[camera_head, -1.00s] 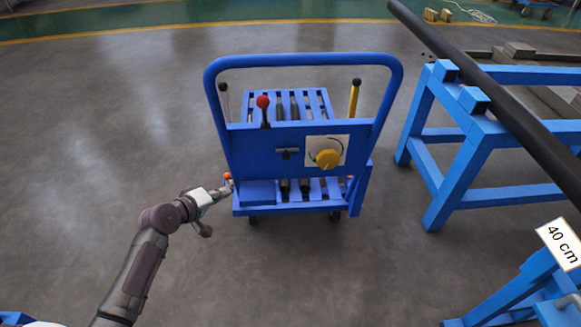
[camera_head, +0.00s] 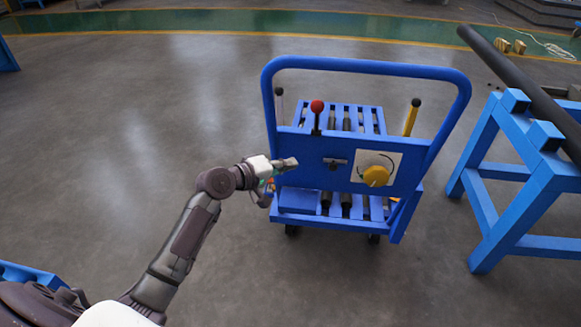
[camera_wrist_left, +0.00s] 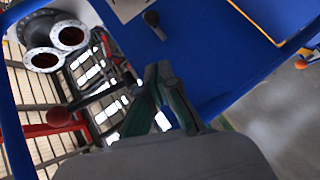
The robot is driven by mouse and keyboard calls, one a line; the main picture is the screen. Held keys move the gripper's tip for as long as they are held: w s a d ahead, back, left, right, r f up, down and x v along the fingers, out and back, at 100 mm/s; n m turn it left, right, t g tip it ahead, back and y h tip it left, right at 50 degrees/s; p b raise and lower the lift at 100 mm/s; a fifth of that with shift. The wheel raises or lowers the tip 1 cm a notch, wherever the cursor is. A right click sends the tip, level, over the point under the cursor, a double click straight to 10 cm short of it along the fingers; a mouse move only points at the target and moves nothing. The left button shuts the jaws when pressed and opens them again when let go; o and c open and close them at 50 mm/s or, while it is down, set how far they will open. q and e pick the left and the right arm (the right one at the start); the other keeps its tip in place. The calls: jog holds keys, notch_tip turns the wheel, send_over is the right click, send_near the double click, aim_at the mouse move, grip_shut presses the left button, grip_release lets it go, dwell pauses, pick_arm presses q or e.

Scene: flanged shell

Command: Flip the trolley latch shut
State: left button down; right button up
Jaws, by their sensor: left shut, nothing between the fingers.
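The blue trolley (camera_head: 345,142) stands upright on the floor. Its front panel carries a small dark latch-like fitting (camera_head: 335,163), a red-ball lever (camera_head: 317,107) and a yellow knob (camera_head: 376,176) on a white plate. I cannot tell the latch's position. My left gripper (camera_head: 292,163) is shut and empty at the panel's left edge, left of the dark fitting. The left wrist view shows its closed fingers (camera_wrist_left: 160,78) in front of the blue panel (camera_wrist_left: 205,50), with the red-ball lever (camera_wrist_left: 58,117) to the left. Contact cannot be told. The right gripper is out of view.
A blue stand (camera_head: 540,180) with a long dark bar (camera_head: 525,85) is to the right. Flanged pipe parts (camera_wrist_left: 70,36) show beyond the panel in the left wrist view. Open grey floor (camera_head: 110,130) lies left of the trolley.

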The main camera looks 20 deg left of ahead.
aim_at(345, 163)
pick_arm(q)
jog(key=x, duration=0.3)
jog(key=d+b+x, duration=0.1)
jog(key=x, duration=0.2)
jog(key=s+x, duration=0.1)
jog(key=x, duration=0.2)
jog(key=shift+d+f+b, duration=0.3)
jog(key=shift+f+b, duration=0.1)
jog(key=shift+w+d+f, duration=0.15)
jog(key=shift+d, duration=0.35)
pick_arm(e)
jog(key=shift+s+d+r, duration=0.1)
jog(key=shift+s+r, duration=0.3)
pick_arm(q)
jog(key=d, duration=0.1)
jog(key=w+d+p, duration=0.1)
jog(key=d, duration=0.1)
jog(key=shift+d+p, duration=0.2)
jog(key=shift+p, duration=0.1)
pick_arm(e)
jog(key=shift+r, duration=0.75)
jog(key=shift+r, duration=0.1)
